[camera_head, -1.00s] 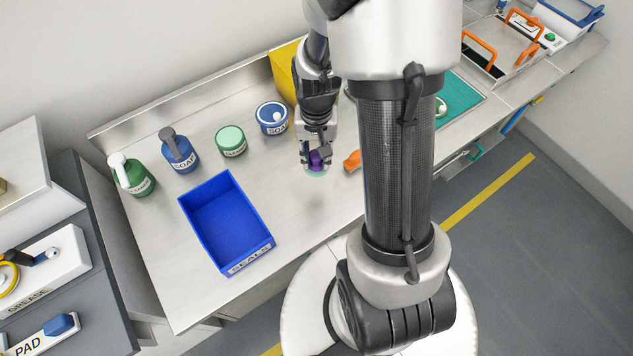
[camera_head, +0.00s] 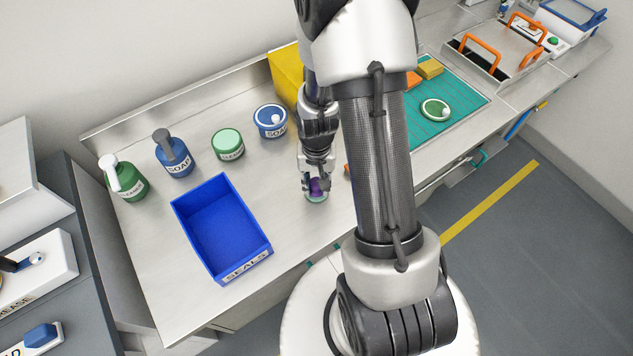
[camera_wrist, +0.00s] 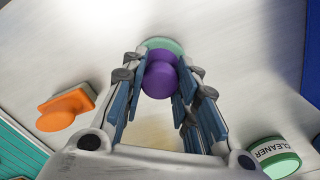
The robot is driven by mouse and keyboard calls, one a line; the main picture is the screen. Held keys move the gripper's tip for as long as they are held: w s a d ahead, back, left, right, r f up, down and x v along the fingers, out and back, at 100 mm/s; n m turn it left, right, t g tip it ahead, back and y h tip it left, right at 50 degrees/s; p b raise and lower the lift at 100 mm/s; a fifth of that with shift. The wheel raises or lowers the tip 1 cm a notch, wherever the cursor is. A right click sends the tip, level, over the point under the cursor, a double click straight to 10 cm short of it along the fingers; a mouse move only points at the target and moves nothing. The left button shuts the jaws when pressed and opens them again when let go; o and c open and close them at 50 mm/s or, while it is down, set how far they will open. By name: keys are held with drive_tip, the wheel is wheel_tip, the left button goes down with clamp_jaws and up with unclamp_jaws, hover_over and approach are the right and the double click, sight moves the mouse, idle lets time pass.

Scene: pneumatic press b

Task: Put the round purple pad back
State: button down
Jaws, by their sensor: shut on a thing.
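The round purple pad (camera_head: 317,187) shows at the front middle of the steel bench, with a pale green disc at its lower end. In the wrist view the purple knob (camera_wrist: 160,80) sits between the blue-lined fingers, with the green disc (camera_wrist: 164,44) beyond it. My gripper (camera_head: 316,183) is shut on the purple pad from above. In the head view the disc is close over the bench top; I cannot tell whether it touches. A pad-labelled white tray (camera_head: 28,350) with a blue block is cut off at the lower left.
A blue SEALS bin (camera_head: 220,232) stands to the left. Several jars and bottles line the back, including a green cleaner jar (camera_head: 228,145). A yellow bin (camera_head: 286,75) is behind my gripper. An orange pad (camera_wrist: 65,110) lies nearby. A teal mat (camera_head: 460,100) is at the right.

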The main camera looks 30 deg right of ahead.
drive_tip(key=shift+f, duration=0.1)
drive_tip(key=shift+f, duration=0.15)
drive_tip(key=c, duration=1.2)
unclamp_jaws()
drive_tip(key=shift+c, duration=0.2)
wheel_tip(320, 180, up, 20)
drive_tip(key=a+n+t+p, duration=0.1)
drive_tip(key=a+p, duration=0.2)
drive_tip(key=p, duration=0.1)
drive_tip(key=s+a+r+n+t, duration=0.1)
drive_tip(key=s+a+r+n, duration=0.2)
drive_tip(key=s+r, duration=0.3)
drive_tip(key=s+a+r+n+t, duration=0.2)
drive_tip(key=s+a+r, duration=0.2)
drive_tip(key=s+r, duration=0.3)
wheel_tip(320, 180, up, 3)
drive_tip(key=shift+s+a+f+n+t, duration=0.1)
drive_tip(key=shift+s+a+n+t, duration=0.2)
drive_tip(key=shift+n, duration=0.1)
